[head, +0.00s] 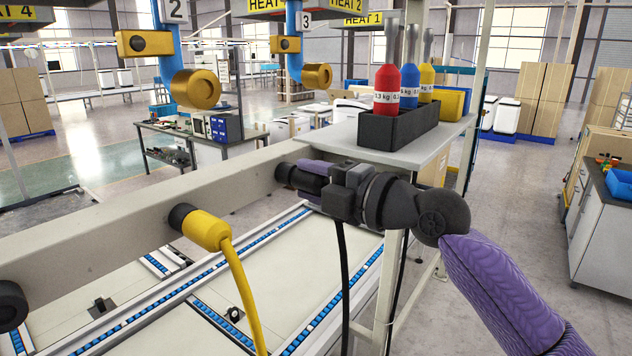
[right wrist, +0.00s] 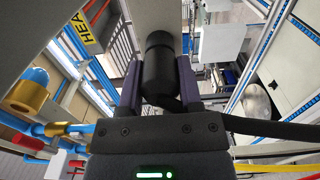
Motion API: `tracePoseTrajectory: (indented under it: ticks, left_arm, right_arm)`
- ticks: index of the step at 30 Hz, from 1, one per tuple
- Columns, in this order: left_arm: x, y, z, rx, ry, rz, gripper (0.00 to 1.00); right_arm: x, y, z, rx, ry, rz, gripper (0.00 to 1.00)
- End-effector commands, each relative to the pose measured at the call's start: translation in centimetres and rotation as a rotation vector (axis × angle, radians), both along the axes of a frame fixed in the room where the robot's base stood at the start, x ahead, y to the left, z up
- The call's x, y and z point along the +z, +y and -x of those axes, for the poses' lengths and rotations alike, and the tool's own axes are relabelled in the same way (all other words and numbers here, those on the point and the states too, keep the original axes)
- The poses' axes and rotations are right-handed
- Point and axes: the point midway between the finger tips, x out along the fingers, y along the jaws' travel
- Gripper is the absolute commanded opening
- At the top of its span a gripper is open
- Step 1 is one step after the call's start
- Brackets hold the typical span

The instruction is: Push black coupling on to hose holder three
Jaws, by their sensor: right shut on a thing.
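A grey beam (head: 90,225) carries black round holders. The holder at the beam's right end (head: 284,173) is in line with the black coupling (head: 312,184). My right gripper (head: 312,180) is shut on this coupling, its purple fingers on either side. In the right wrist view the coupling (right wrist: 160,75) lies between the fingers, its far end up at the beam (right wrist: 150,14). I cannot tell how far it sits on the holder. A black hose (head: 344,290) hangs below my gripper. A yellow coupling (head: 207,230) sits on the middle holder (head: 181,217). My left gripper is not in view.
A black holder (head: 10,305) at the far left of the beam is bare. A grey shelf (head: 445,133) behind my right gripper bears a black box (head: 398,130) with red, blue and yellow bottles. A conveyor frame (head: 300,340) runs below the beam.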

Motion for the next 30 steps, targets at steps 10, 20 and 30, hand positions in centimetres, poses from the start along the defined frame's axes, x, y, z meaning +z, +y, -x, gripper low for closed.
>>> tracePoseTrajectory:
  ticks: [10,20,30]
  left_arm:
    - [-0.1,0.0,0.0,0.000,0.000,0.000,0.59]
    - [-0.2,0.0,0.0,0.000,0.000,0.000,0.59]
    - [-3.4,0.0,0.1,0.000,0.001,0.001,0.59]
  right_arm:
    - [0.0,0.4,-0.2,0.001,0.000,0.000,0.70]
    - [-0.1,0.2,-0.2,0.000,-0.001,0.001,0.86]
    - [-0.6,-4.8,3.4,-0.003,-0.002,0.003,0.86]
